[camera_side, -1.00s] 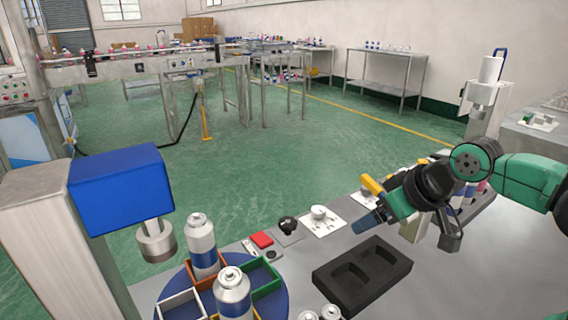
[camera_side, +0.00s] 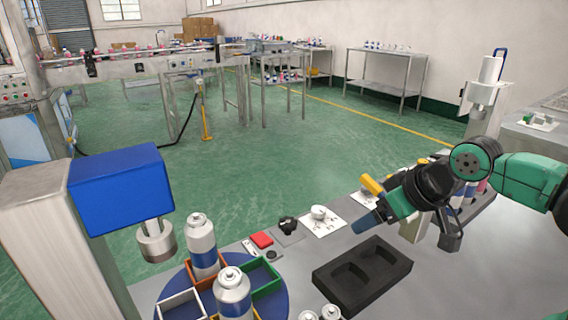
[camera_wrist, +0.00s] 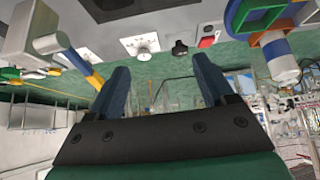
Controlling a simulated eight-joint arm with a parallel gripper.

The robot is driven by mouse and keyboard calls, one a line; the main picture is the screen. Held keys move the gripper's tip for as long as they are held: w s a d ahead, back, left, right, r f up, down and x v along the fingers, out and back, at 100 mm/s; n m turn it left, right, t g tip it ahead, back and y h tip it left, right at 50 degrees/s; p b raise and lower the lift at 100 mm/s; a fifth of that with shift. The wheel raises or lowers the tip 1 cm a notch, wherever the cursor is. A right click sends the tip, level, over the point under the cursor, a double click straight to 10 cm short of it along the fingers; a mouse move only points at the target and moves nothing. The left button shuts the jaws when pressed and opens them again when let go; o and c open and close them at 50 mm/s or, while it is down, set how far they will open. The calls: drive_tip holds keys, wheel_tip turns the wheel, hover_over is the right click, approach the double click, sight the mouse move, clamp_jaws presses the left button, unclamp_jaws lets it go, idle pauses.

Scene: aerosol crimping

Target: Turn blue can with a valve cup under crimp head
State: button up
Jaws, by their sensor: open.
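Two white and blue cans stand upright on the round blue turntable (camera_side: 275,303) at the lower left. The back can (camera_side: 201,246) is in or beside an orange-framed compartment, and the front can (camera_side: 233,291) is nearer the camera. I cannot tell which carries a valve cup. The crimp head (camera_side: 156,241) hangs from a blue press housing (camera_side: 121,188), left of the back can and not over either can. My gripper (camera_side: 367,221) is open and empty, well to the right of the turntable. Its two blue fingers (camera_wrist: 161,88) are spread in the wrist view.
A red button (camera_side: 262,240), a black knob (camera_side: 288,225) and a white plate with a round dial (camera_side: 322,221) line the bench's back edge. A black foam block (camera_side: 362,273) with two recesses lies below my gripper. More can tops (camera_side: 330,312) show at the bottom edge.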

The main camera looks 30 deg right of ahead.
drive_tip(key=shift+o, duration=0.7)
drive_tip(key=n+g+y, duration=0.4)
drive_tip(key=n+g, duration=0.1)
drive_tip(key=n, duration=0.6)
approach(288, 221)
drive_tip(key=f, duration=0.2)
drive_tip(key=shift+w+a+f, duration=0.2)
drive_tip(key=shift+a+f, duration=0.25)
drive_tip(key=shift+a, duration=0.1)
drive_tip(key=shift+x, duration=2.6)
clamp_jaws()
